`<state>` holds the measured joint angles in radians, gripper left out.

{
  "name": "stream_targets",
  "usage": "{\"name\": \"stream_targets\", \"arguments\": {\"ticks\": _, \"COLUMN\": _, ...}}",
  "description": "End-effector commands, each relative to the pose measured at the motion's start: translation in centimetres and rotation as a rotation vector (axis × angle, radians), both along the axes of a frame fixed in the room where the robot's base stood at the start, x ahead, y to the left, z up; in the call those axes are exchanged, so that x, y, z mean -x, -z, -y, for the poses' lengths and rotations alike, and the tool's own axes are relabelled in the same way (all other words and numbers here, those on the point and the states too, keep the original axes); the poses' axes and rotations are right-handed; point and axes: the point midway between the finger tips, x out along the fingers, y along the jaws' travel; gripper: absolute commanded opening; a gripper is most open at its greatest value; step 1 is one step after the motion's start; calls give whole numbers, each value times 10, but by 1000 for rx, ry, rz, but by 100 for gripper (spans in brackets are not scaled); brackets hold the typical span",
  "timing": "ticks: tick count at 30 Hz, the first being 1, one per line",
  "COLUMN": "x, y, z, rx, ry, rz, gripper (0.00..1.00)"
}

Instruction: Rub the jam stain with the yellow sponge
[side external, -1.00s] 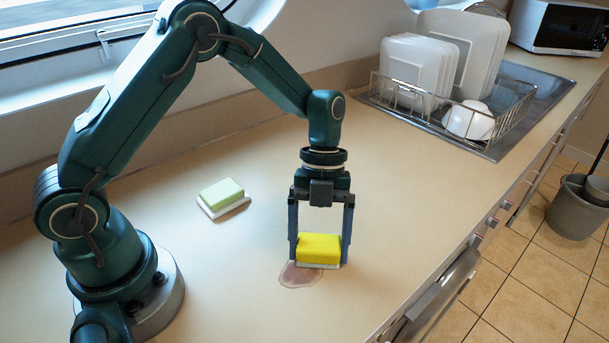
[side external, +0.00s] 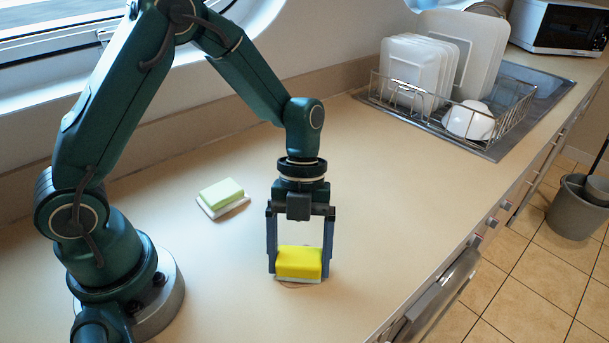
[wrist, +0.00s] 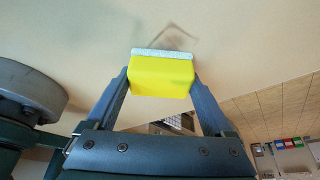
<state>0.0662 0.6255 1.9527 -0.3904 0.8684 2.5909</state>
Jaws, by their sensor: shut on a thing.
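The yellow sponge (side external: 299,263), with a pale scouring layer underneath, is held between the two fingers of my gripper (side external: 298,268). In the wrist view the sponge (wrist: 160,77) is squeezed level between the fingertips. It is down at the counter over the place of the jam stain. Only a thin brownish edge of the stain (side external: 296,285) shows below the sponge in the side view. In the wrist view a faint brown outline (wrist: 182,32) lies beyond the sponge. The sponge hides the counter under it.
A light green block (side external: 221,192) on a white base lies behind and left of my gripper. A wire dish rack (side external: 513,113) with white plates and a bowl stands at the back right. The counter (side external: 390,210) between is clear; its front edge runs along the right.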

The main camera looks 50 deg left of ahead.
Motion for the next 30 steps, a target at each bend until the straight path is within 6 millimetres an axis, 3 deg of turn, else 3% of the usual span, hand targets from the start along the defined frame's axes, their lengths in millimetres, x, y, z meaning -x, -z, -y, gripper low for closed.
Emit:
{"name": "stream_targets", "arguments": {"ticks": 14, "x": 43, "y": 0, "z": 0, "rx": 1, "ry": 0, "rz": -1, "gripper": 42}}
{"name": "stream_targets", "arguments": {"ticks": 17, "x": 41, "y": 0, "z": -9, "rx": 0, "ry": -4, "rz": 0, "gripper": 42}}
{"name": "stream_targets", "arguments": {"ticks": 30, "x": 1, "y": 0, "z": -9, "rx": 0, "ry": 0, "rz": 1, "gripper": 42}}
